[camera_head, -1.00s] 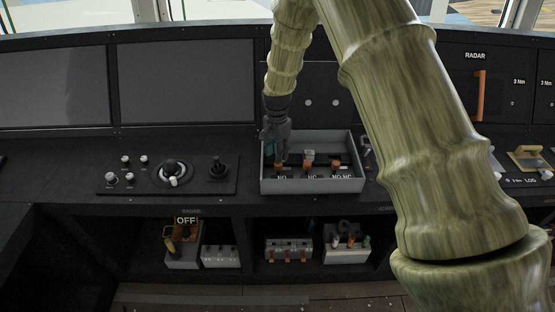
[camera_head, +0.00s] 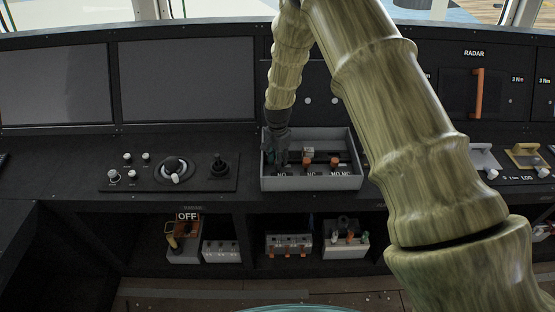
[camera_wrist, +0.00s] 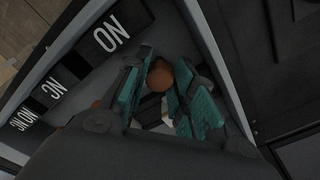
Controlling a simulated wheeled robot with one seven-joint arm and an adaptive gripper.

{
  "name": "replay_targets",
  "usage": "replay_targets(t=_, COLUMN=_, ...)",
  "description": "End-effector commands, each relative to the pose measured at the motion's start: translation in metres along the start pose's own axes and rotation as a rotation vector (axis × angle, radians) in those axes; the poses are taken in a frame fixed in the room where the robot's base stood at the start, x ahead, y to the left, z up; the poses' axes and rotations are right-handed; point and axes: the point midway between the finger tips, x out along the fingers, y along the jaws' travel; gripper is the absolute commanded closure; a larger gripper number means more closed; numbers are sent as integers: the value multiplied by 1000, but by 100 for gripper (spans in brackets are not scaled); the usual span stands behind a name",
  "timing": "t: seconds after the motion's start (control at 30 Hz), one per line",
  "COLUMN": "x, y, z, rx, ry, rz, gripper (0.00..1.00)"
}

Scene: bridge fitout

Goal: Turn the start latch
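A grey open-topped box (camera_head: 352,150) on the console holds several orange-topped latches, above labels reading NO, NC and NO.NC. The middle latch (camera_head: 308,157) and right latch (camera_head: 334,162) show clearly. My gripper (camera_head: 278,165) points down into the box's left end, at the NO label, and hides the left latch in the head view. In the wrist view my gripper (camera_wrist: 161,78) has its teal-padded fingers apart, one on each side of a round orange knob (camera_wrist: 159,76). I cannot tell whether the pads touch it. No label reading start is legible.
A joystick panel (camera_head: 140,178) lies left of the box. Dark screens (camera_head: 187,82) stand behind. A shelf below holds an OFF-labelled unit (camera_head: 183,252) and other switch boxes (camera_head: 289,240). Levers (camera_head: 524,156) and a RADAR panel with an orange handle (camera_head: 477,92) are at right.

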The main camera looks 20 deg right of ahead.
Motion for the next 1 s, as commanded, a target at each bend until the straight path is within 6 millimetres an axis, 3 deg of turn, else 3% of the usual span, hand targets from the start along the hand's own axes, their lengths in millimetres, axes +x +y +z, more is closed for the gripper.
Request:
replay_targets(t=0.1, x=0, y=0, z=0, rx=0, ry=0, rz=-1, gripper=98)
replay_targets(t=0.47, x=1, y=0, z=0, rx=-54, ry=0, rz=-1, gripper=98)
replay_targets(t=1.0, x=1, y=0, z=-1, rx=-488, ry=1, rz=-3, gripper=98)
